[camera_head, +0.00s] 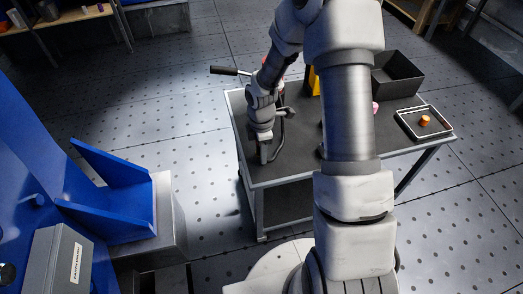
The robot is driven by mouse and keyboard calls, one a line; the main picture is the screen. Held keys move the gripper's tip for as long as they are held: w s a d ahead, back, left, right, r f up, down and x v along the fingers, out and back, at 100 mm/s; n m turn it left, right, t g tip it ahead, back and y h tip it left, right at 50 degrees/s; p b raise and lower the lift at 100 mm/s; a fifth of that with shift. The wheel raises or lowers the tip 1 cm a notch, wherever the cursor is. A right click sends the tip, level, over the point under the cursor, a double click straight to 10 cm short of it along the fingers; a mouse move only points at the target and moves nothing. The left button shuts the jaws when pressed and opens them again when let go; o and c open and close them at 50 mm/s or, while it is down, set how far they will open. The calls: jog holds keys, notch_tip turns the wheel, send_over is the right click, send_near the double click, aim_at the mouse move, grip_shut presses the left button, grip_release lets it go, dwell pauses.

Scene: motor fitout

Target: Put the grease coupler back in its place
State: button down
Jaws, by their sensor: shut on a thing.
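My gripper (265,155) points down over the left front part of the dark-topped cart (290,168). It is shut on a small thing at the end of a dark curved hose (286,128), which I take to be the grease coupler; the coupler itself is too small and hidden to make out. The hose runs back toward a tool with a black handle (223,70) that sticks out past the cart's left edge. A bit of red shows beside my arm there. My arm hides much of this tool and the middle of the cart.
On the cart stand a yellow thing (313,82), a black open bin (398,78), a pink thing (375,107) and a light-rimmed tray (445,126) with an orange piece (425,120).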

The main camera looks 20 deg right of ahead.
jog(key=shift+f, duration=0.3)
jog(key=shift+c, duration=2.2)
grip_release()
jog(key=shift+r, duration=0.1)
notch_tip(320, 180, up, 17)
jog(key=p, duration=0.5)
jog(key=shift+r+p, duration=0.2)
jog(key=shift+p, duration=0.15)
